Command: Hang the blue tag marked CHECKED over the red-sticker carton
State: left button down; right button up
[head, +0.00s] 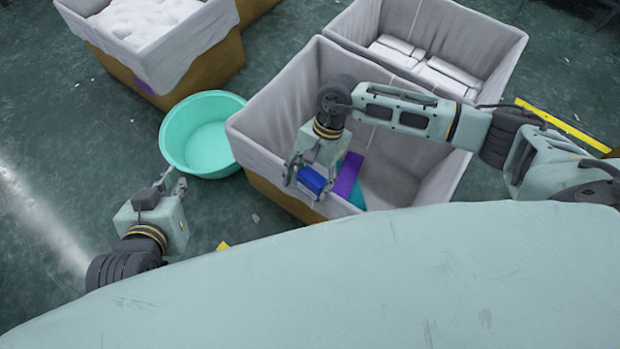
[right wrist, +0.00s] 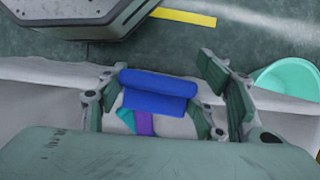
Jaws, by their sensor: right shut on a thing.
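My right gripper (head: 310,178) is shut on a blue tag (head: 312,180) over the near left wall of the front lined carton (head: 262,150). The tag shows as a folded blue piece between the fingers in the right wrist view (right wrist: 158,90); no lettering can be read on it. I cannot tell whether it touches the carton's rim. Inside this carton lie a purple piece (head: 348,176) and a teal piece (head: 357,194). No red sticker shows on any carton. My left gripper (head: 172,183) is empty, its fingers apart, over the floor left of the carton.
A turquoise basin (head: 205,135) stands left of the front carton. Behind it is a lined carton with white packs (head: 440,80). At upper left, a carton filled with white material (head: 140,20) has a purple mark (head: 144,88). Green floor is clear at left.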

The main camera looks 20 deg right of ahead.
jog(key=shift+s+d+f, duration=0.4)
jog(key=shift+d+f, duration=0.05)
jog(key=shift+f, duration=0.2)
jog(key=o, duration=1.2)
jog(key=shift+o, duration=1.2)
jog(key=shift+w, duration=0.1)
jog(key=shift+r, duration=0.1)
jog(key=shift+w+a+r, duration=0.1)
jog(key=shift+r, duration=0.05)
jog(key=shift+w+r, duration=0.15)
jog(key=shift+r, duration=0.15)
jog(key=v, duration=1.1)
